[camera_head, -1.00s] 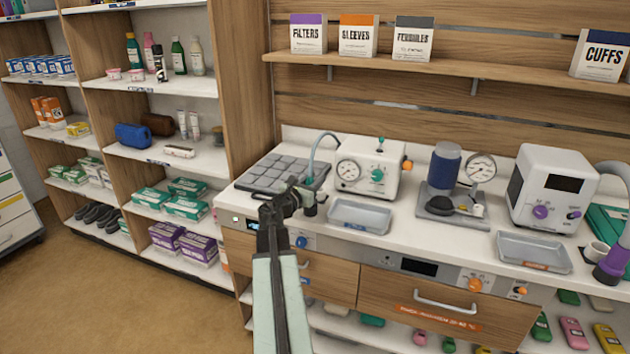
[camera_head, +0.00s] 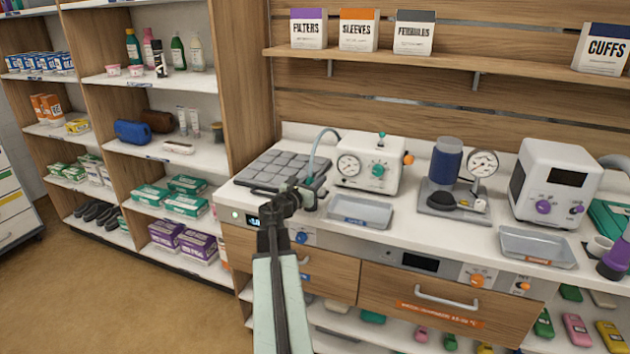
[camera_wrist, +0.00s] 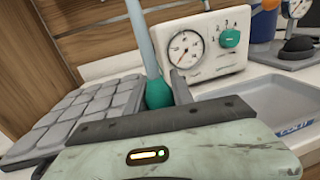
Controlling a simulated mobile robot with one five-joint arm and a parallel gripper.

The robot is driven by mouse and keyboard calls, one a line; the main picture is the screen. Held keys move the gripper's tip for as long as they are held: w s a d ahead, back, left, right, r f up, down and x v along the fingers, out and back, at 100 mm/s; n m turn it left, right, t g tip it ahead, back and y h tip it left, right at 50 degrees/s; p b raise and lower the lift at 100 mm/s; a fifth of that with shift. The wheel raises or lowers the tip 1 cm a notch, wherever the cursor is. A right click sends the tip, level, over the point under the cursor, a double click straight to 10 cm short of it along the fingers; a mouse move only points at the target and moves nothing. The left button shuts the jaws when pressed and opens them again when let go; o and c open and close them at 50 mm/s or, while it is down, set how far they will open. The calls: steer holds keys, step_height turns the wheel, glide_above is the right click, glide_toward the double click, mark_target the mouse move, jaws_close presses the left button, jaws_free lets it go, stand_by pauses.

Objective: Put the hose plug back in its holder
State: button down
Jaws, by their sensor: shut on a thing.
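The hose plug (camera_wrist: 158,93) is a teal, rounded piece on the end of a pale blue hose (camera_wrist: 140,35). In the wrist view it sits between my jaws, with a dark finger close on its right. My gripper (camera_head: 304,197) is shut on it over the counter, between the grey padded tray and the metal tray. In the head view the hose (camera_head: 316,150) arches from the white gauge unit (camera_head: 366,165) down to my gripper, which largely hides the plug. I cannot make out the plug's holder for certain.
The grey padded tray (camera_head: 268,171) lies left of my gripper, and a shallow metal tray (camera_head: 361,210) lies right. A blue canister with a gauge (camera_head: 446,165) and a white device (camera_head: 553,185) stand farther right. Wooden drawers (camera_head: 440,295) are below the counter.

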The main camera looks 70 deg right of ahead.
steer(key=shift+f+b, duration=0.75)
steer(key=shift+f, duration=0.1)
steer(key=c, duration=1)
jaws_free()
steer(key=shift+r, duration=0.1)
steer(key=a, duration=0.8)
steer(key=shift+w, duration=0.4)
steer(key=shift+d, duration=0.1)
